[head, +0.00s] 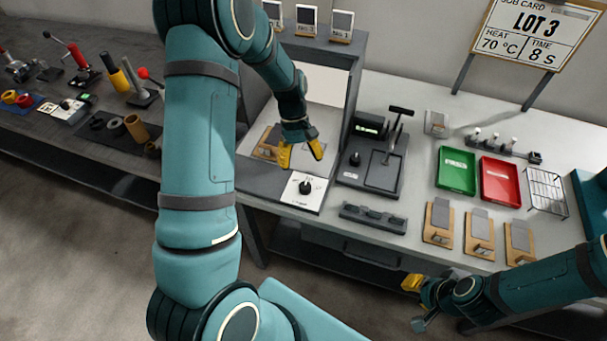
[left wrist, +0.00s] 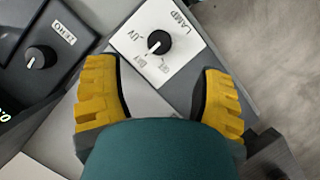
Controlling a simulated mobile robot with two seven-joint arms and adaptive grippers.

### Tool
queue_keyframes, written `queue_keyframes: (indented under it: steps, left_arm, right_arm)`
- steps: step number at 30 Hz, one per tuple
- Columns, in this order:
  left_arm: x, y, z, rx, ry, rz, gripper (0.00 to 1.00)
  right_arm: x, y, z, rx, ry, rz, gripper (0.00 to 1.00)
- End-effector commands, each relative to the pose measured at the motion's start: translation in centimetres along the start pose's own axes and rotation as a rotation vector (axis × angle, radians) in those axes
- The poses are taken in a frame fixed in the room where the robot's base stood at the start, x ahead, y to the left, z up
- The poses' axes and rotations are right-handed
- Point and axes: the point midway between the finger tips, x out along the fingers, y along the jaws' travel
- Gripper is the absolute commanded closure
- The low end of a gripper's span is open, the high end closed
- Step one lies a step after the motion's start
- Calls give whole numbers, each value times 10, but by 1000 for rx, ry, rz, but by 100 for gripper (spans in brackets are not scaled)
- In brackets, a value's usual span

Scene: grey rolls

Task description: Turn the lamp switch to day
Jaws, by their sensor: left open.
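The lamp switch is a round black knob (head: 305,188) on a white plate (head: 294,202) at the front of the bench, below the lamp booth. In the left wrist view the knob (left wrist: 158,43) has a small white mark toward its lower left, with UV, DAY and a third label around it; the exact setting is hard to read. My left gripper (head: 301,158) is open and empty, just behind and above the knob in the head view. In the left wrist view the knob lies beyond the two yellow fingers, untouched. My right gripper (head: 416,303) is low at the front right, partly seen.
A dark heater unit with its own knob (head: 355,159) and a lever press stands right of the lamp plate. A wooden-based sample piece (head: 267,142) is in the booth. A dark slotted holder (head: 373,218), green tray (head: 457,171) and red tray (head: 500,181) are further right.

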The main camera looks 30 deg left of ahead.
Motion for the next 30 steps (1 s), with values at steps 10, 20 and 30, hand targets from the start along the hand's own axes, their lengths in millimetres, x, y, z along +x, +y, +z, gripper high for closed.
queue_keyframes:
  steps: [10, 20, 30]
  left_arm:
    - [-33, 0, 1, 1, -1, -1, 32]
    - [-34, 0, 1, 1, -1, -1, 32]
    - [-34, 0, 0, 1, -1, -1, 32]
  right_arm:
    - [0, 0, 0, 0, 0, 0, 66]
    - [0, 0, 0, 0, 0, 0, 66]
    - [0, 0, 0, 0, 0, 0, 66]
